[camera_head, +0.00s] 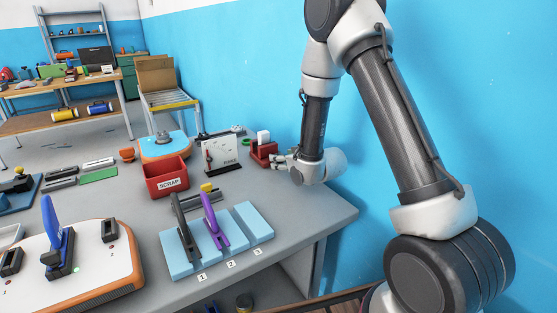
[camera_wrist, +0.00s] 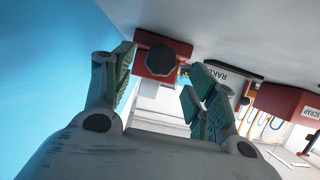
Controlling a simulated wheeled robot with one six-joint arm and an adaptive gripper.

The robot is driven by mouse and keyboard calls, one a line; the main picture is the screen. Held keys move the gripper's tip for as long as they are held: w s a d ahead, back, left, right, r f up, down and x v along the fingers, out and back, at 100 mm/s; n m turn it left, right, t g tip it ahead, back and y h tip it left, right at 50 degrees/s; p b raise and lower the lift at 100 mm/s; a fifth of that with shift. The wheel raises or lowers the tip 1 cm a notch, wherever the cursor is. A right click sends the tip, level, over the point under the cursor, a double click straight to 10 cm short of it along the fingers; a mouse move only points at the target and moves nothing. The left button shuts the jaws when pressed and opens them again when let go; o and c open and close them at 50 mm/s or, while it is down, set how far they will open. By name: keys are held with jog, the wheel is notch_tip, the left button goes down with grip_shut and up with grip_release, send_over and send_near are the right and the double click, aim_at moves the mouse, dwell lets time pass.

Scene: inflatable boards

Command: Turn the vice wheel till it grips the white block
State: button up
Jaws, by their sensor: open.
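The red vice (camera_head: 258,154) stands near the right back edge of the grey table in the head view. The white block (camera_head: 263,137) stands upright at its top; I cannot tell whether the jaws touch it. In the wrist view, which looks upside down, the vice body (camera_wrist: 180,47) shows with its dark, many-sided wheel (camera_wrist: 160,60) facing me. My gripper (camera_head: 279,161) is open just right of the vice. In the wrist view its fingers (camera_wrist: 160,78) stand wide apart, with the wheel seen between their tips. No contact with the wheel is visible.
A red scrap bin (camera_head: 167,184) and a white labelled board (camera_head: 221,155) stand left of the vice. Blue blocks (camera_head: 252,222) with grey and purple tools lie nearer the front. A blue wall (camera_head: 475,110) rises close to the right of my arm.

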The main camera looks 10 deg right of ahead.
jog(key=shift+x, duration=2)
jog(key=c, duration=1)
jog(key=shift+d+m+y, duration=0.15)
jog(key=shift+m+y, duration=0.25)
jog(key=shift+m, duration=0.3)
jog(key=shift+m+g+y, duration=0.3)
jog(key=shift+m+y, duration=0.4)
jog(key=shift+m, duration=0.2)
jog(key=o, duration=1)
